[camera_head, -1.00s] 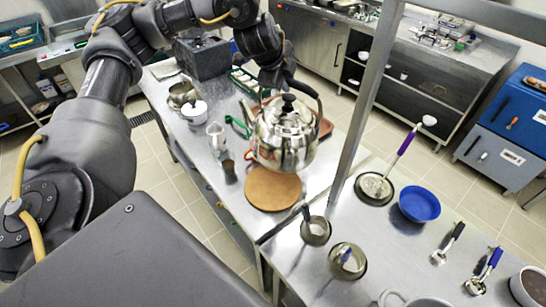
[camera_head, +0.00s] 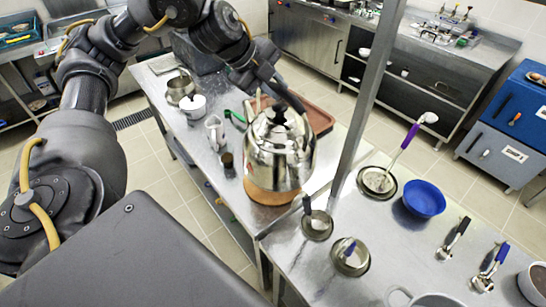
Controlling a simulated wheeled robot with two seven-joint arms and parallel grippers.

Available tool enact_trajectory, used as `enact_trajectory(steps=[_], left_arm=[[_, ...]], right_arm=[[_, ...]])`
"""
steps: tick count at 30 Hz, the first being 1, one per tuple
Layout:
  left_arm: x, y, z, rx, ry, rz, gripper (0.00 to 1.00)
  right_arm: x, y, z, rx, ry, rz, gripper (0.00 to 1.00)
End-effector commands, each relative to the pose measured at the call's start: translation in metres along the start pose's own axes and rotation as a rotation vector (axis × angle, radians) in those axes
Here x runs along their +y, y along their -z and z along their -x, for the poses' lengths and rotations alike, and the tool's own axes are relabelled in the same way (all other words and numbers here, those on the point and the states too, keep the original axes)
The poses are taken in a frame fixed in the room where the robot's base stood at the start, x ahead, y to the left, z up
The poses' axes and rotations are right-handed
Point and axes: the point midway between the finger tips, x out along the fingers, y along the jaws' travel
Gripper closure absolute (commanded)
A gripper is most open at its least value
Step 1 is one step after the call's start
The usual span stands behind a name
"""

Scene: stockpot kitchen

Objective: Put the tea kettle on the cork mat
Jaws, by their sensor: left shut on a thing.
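The shiny steel tea kettle (camera_head: 280,152) is upright over the round cork mat (camera_head: 270,197) on the steel table. The kettle hides most of the mat, and only its front and left rim show. I cannot tell whether the kettle's base touches the mat or is just above it. My left gripper (camera_head: 287,99) comes down from above and is shut on the kettle's handle at the top. The fingertips are partly hidden. My right gripper is not in view.
A brown tray (camera_head: 319,118) lies behind the kettle. A glass pitcher (camera_head: 215,132) and small pots (camera_head: 193,106) stand to its left. A metal post (camera_head: 365,105) rises close to its right. A blue bowl (camera_head: 424,199) and utensils sit further right.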

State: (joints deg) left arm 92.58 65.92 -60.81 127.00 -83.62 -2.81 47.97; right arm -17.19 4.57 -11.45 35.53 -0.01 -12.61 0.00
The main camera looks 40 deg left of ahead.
Motion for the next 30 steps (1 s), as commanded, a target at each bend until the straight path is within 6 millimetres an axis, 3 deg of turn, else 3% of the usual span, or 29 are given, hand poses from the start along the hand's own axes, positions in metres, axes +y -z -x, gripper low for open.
enact_trajectory(steps=[5,18,30], left_arm=[[0.001,0.000,-0.003,0.003,0.005,0.001,1.00],[0.034,-0.007,-0.045,0.002,0.004,0.003,1.00],[0.044,-0.009,-0.058,0.003,0.004,0.002,1.00]], right_arm=[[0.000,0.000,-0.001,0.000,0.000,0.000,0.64],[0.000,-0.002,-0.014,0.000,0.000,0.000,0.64],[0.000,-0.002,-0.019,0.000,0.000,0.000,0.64]])
